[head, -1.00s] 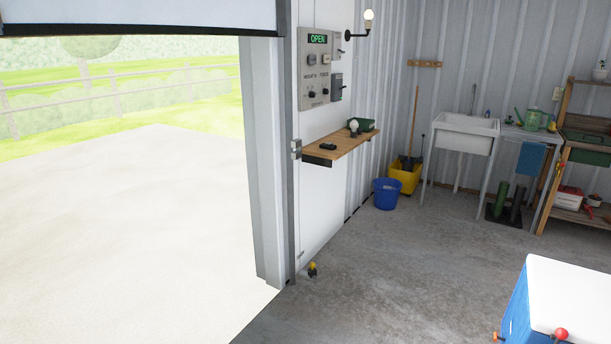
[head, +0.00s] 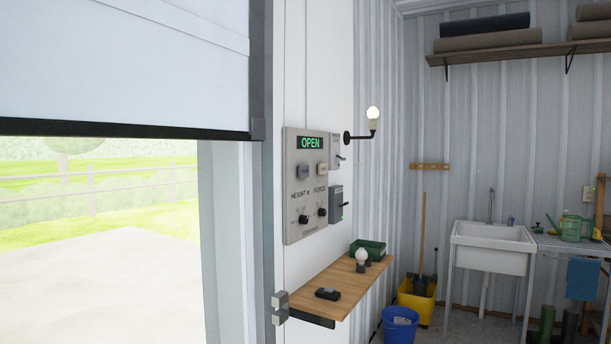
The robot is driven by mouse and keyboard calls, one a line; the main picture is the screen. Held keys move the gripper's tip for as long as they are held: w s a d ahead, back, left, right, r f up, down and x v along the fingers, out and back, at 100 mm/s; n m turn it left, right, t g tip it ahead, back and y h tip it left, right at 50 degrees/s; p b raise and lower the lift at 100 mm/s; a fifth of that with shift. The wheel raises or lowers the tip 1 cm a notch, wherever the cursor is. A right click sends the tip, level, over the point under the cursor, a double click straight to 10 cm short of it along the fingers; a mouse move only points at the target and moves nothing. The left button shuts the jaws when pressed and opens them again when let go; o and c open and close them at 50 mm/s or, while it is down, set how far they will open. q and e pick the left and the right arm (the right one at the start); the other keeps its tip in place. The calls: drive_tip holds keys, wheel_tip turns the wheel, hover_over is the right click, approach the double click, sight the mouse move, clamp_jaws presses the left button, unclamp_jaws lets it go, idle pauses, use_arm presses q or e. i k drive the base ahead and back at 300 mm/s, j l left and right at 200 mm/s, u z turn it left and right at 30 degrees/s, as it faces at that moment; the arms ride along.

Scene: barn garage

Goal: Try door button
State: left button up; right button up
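The grey door control panel (head: 306,186) is on the white wall, right of the door opening. Its green display (head: 310,143) reads OPEN. Two buttons sit below the display, a left button (head: 303,171) and a right button (head: 321,168). Lower down are two dark knobs, under labels that look like HEIGHT and FORCE. The white overhead door (head: 125,75) hangs across the top left, with open daylight below its dark bottom edge. Neither of my grippers is in view.
A wooden shelf (head: 345,290) below the panel holds a black remote-like device (head: 328,294), a bulb (head: 362,256) and a green tray (head: 368,249). A lit wall lamp (head: 373,118) juts out right of the panel. Blue (head: 400,325) and yellow (head: 417,301) buckets stand near the sink (head: 491,248).

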sight(303, 170)
drive_tip(key=i+l, duration=0.3)
drive_tip(key=i+l+z, duration=0.1)
drive_tip(key=i+l, duration=0.2)
drive_tip(key=i, duration=0.25)
drive_tip(key=i+l, duration=0.25)
drive_tip(key=i, duration=0.2)
drive_tip(key=i+l+z, duration=0.1)
drive_tip(key=i+l, duration=0.4)
drive_tip(key=i, duration=0.35)
drive_tip(key=l+z, duration=0.05)
